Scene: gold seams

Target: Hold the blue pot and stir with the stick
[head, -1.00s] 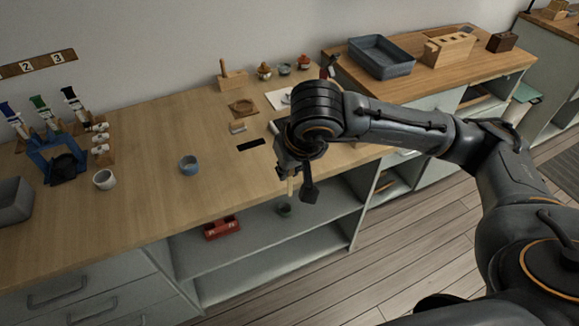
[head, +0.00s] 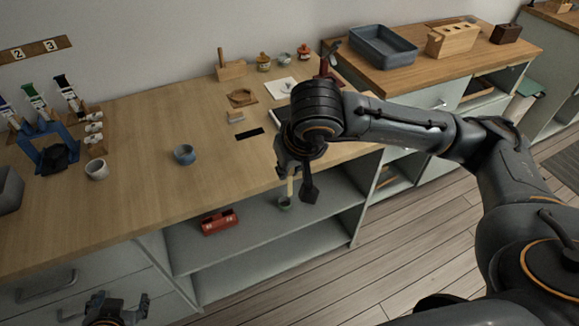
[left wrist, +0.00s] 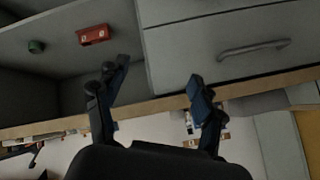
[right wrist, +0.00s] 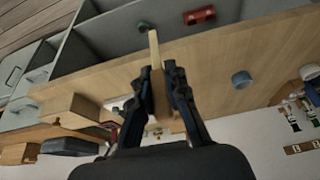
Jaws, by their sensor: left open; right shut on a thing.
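The small blue pot (head: 185,154) stands upright on the wooden counter, left of my right gripper; it also shows in the right wrist view (right wrist: 241,80). My right gripper (head: 292,172) is shut on the pale stick (head: 290,188), which points down past the counter's front edge. The stick shows between the fingers in the right wrist view (right wrist: 154,48). My left gripper (head: 118,312) is open and empty, low at the bottom left, in front of the drawers and well apart from the pot. Its spread fingers show in the left wrist view (left wrist: 156,80).
A white cup (head: 96,169) and a blue rack (head: 48,150) with bottles stand left of the pot. A red box (head: 219,222) sits on the open shelf below. The counter (head: 150,200) in front of the pot is clear.

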